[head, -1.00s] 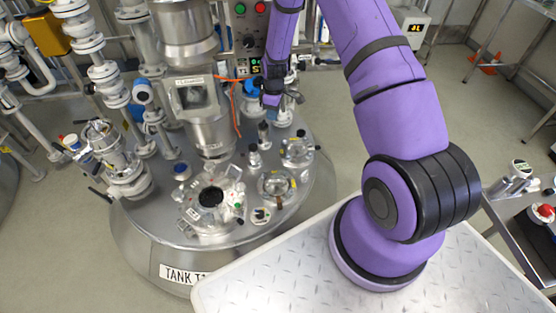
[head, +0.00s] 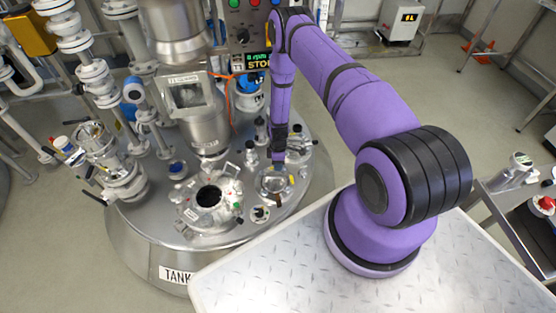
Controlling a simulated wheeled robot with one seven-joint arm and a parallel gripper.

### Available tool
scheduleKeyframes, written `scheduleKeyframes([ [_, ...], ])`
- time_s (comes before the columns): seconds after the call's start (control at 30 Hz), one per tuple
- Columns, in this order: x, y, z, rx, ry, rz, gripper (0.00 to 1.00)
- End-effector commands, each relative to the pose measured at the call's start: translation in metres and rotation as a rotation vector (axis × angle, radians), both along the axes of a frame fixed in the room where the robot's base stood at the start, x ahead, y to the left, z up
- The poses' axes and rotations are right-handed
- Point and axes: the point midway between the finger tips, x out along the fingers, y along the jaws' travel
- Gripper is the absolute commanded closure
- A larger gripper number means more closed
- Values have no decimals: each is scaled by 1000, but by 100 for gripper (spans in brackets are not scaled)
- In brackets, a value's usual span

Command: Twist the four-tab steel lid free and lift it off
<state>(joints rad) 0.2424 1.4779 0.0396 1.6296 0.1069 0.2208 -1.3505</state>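A round steel lid (head: 272,185) sits on the tank top, right of the open dark port (head: 208,197). It appears to be the task's lid, but its tabs are too small to make out. My gripper (head: 279,160) points straight down at the lid's far edge, close above or touching it; I cannot tell which. Its fingers are small and dark, and whether they are open or shut does not show. My gripper and wrist hide the far part of the lid.
The steel tank (head: 150,235) carries several fittings around the lid. A sight-glass column (head: 188,95) rises behind the open port. A clamped side port (head: 122,180) stands at left. A steel cart (head: 505,205) is at right. Bare floor lies beyond the tank at right.

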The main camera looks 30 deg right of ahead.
Motion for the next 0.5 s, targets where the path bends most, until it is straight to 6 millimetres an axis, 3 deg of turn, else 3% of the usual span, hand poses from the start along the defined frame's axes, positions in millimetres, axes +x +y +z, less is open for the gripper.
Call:
scheduleKeyframes([
  [0.2, -7, 4, -38, 0, 2, -1, 78],
  [0.5, -13, 8, -71, 1, 1, 0, 78],
])
